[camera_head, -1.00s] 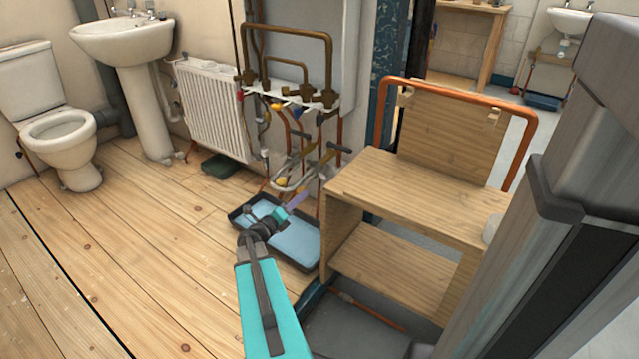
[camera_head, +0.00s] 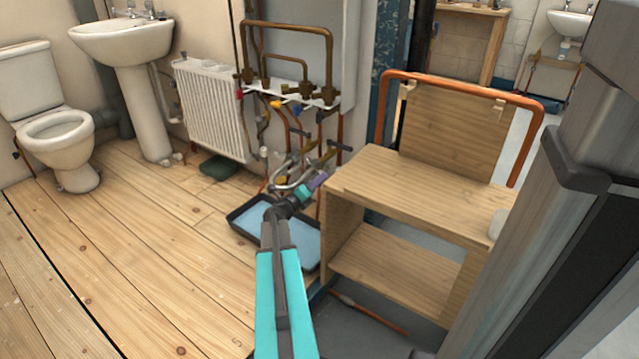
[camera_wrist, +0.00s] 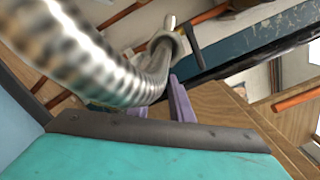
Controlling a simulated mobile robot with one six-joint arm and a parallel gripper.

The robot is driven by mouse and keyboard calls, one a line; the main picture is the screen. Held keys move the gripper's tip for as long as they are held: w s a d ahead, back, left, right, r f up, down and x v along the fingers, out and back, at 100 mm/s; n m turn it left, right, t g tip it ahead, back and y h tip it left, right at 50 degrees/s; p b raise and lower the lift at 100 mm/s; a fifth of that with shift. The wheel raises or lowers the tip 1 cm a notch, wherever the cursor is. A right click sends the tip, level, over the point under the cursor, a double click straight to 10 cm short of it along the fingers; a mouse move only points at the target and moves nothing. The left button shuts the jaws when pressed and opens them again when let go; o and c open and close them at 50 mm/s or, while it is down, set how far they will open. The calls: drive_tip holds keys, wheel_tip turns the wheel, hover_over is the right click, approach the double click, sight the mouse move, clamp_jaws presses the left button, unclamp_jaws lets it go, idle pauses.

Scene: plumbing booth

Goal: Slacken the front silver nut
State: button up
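A silver nut (camera_wrist: 168,40) sits at the far end of a braided silver hose (camera_wrist: 105,62), just beyond my fingertips in the wrist view. In the head view the hoses (camera_head: 283,187) hang under the pipework, and I cannot make out which nut is the front one. My gripper (camera_head: 322,179) is close in front of these hoses. In the wrist view its purple fingers (camera_wrist: 158,97) stand apart with nothing visible between them. The hose crosses in front and hides part of one finger. I cannot tell whether a finger touches the hose or nut.
A black tray (camera_head: 247,232) with a blue inside lies on the floor below. A wooden step unit (camera_head: 400,195) stands close on the right. Copper pipes and valves (camera_head: 290,95) are behind, with a radiator (camera_head: 212,110) to the left. The wooden floor at left is clear.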

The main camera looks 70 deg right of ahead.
drive_tip(key=shift+d, duration=0.1)
clamp_jaws()
